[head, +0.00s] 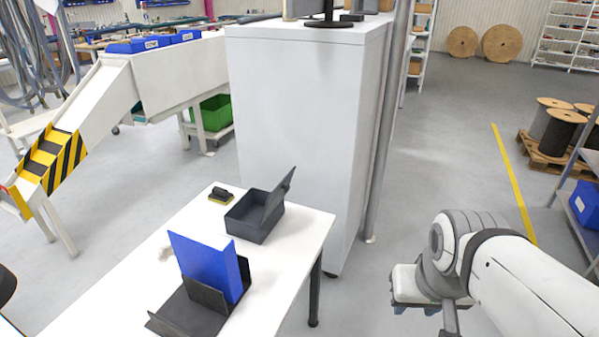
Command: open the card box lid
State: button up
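A dark grey card box (252,229) stands on the white table near its far end. Its lid (277,197) stands up along the right side, tilted outward, and the top of the box is uncovered. My gripper (416,307) is at the lower right, out past the table's right edge and well apart from the box. Only part of it shows beside my white arm. Its fingers are too unclear to tell whether they are open or shut.
The white table (135,283) also bears a blue folder (205,262) in a dark holder (186,316), and a small black and yellow item (221,195). A tall white cabinet (300,120) stands close behind. The grey floor between table and arm is clear.

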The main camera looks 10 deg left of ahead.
aim_at(278, 193)
jog(key=i, duration=1)
jog(key=u, duration=0.05)
